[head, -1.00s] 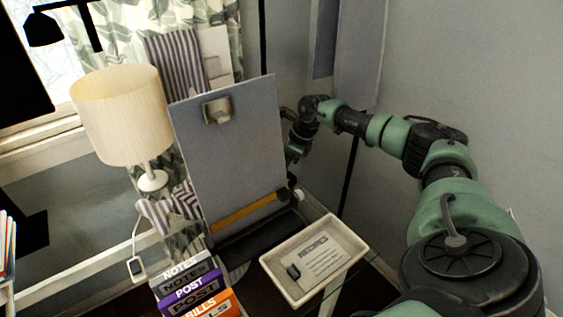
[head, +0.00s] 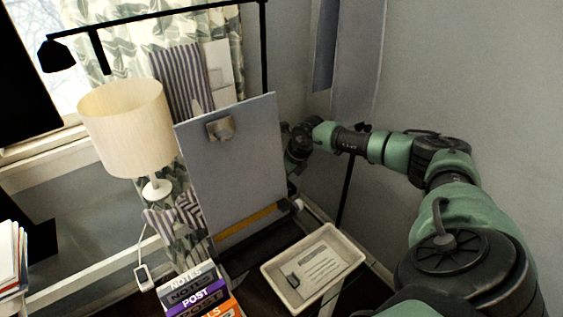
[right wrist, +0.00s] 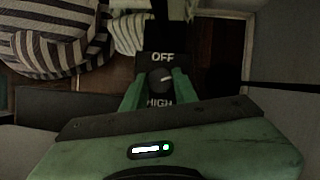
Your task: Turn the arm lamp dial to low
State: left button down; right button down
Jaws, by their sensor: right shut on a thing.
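The black arm lamp (head: 58,56) hangs from a long thin black arm at the top left of the head view. Its dial (right wrist: 160,78) is a dark round knob with a white pointer mark, on a black plate in the right wrist view. The plate reads OFF above the knob and HIGH below it. The white mark points to the right, slightly up. My right gripper (right wrist: 158,88) has its two green fingers on either side of the knob and is shut on it. In the head view, its fingers are hidden behind the grey clipboard (head: 235,165). My left gripper is not in view.
A cream-shaded table lamp (head: 128,125) stands left of the clipboard. A pale tray (head: 352,246) with a recipe card sits in front, near labelled boxes (head: 190,292). Striped cloth (right wrist: 62,45) lies at the upper left of the wrist view. A wall closes the right side.

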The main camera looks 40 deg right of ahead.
jog(key=c, duration=1.1)
grip_release()
jog(key=shift+r, duration=0.15)
jog(key=b+v, duration=0.1)
jog(key=v, duration=0.6)
jog(key=shift+r, duration=0.3)
jog(key=shift+s, duration=0.1)
